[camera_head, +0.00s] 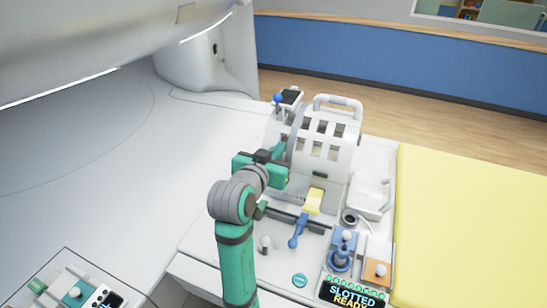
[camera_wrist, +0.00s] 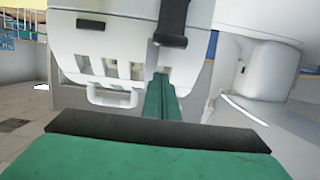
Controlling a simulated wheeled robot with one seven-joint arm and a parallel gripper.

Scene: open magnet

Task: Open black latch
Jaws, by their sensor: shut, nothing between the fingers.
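A white slotted coil frame (camera_head: 325,130) with a carrying handle stands on the bed end. In the wrist view a black strap-like latch (camera_wrist: 173,22) lies along the white frame (camera_wrist: 120,50), its wider end at the frame's edge. A small black piece (camera_wrist: 91,24) sits on the frame to its left; it also shows low on the frame in the head view (camera_head: 319,174). I cannot tell for certain which is the named latch. My gripper (camera_head: 281,148) is at the frame's left side. In the wrist view its green fingers (camera_wrist: 160,80) are together and empty, just below the strap's end; contact is unclear.
A yellow-and-blue lever (camera_head: 312,202), blue joystick (camera_head: 340,255), orange block with a white knob (camera_head: 377,271) and display (camera_head: 352,293) stand in front of the frame. A blue-knobbed black device (camera_head: 290,97) is at its top. The yellow mattress (camera_head: 470,220) lies right; the scanner (camera_head: 110,45) overhangs left.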

